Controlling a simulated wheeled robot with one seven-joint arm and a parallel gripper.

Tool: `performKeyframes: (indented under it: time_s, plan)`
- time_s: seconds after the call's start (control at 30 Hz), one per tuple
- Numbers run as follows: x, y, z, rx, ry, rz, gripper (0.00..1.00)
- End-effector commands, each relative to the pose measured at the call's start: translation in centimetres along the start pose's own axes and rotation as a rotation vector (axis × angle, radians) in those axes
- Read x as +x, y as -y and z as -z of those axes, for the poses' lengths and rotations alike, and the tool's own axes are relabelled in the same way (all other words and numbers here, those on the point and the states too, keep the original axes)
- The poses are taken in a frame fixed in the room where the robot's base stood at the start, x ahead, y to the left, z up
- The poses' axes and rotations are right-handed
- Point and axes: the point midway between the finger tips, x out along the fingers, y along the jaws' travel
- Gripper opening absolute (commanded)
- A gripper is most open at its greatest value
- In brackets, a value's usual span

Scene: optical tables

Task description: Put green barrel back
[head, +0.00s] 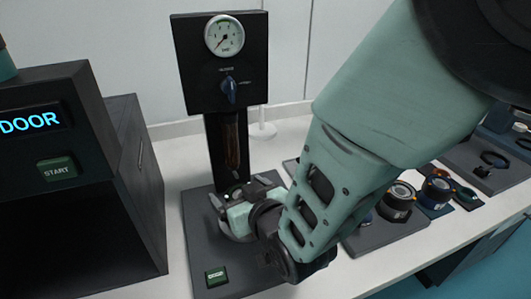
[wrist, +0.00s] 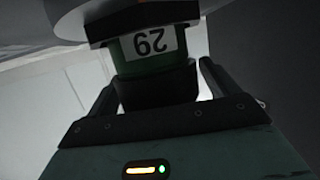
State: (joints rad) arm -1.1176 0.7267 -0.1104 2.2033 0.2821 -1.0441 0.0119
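A green barrel (wrist: 156,50) with a white label reading 29, upside down in the picture, shows in the wrist view. It has a dark cap above it and a black block below it. My gripper (wrist: 158,78) has one finger on each side of the black block, very close to it; contact is not clear. In the head view my gripper (head: 238,208) is low at the foot of the black gauge stand (head: 219,60), over its dark base plate (head: 200,255). I cannot make out the barrel in the head view; my gripper and arm cover that spot.
A black cabinet (head: 75,200) with a DOOR display and green START button (head: 57,167) stands at left. A green button (head: 216,276) is on the stand's base plate. Dark trays with round parts (head: 400,195) lie at right. The white bench front is clear.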

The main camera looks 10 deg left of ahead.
Motion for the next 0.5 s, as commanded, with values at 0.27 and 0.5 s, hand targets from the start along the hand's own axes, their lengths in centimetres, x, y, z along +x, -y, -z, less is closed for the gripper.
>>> performKeyframes:
  time_s: [0.27,0.5]
  plan:
    - [-0.9,0.0,0.2,0.001,0.001,0.0,0.87]
    - [-5.8,0.0,0.2,0.0,-0.001,0.001,0.87]
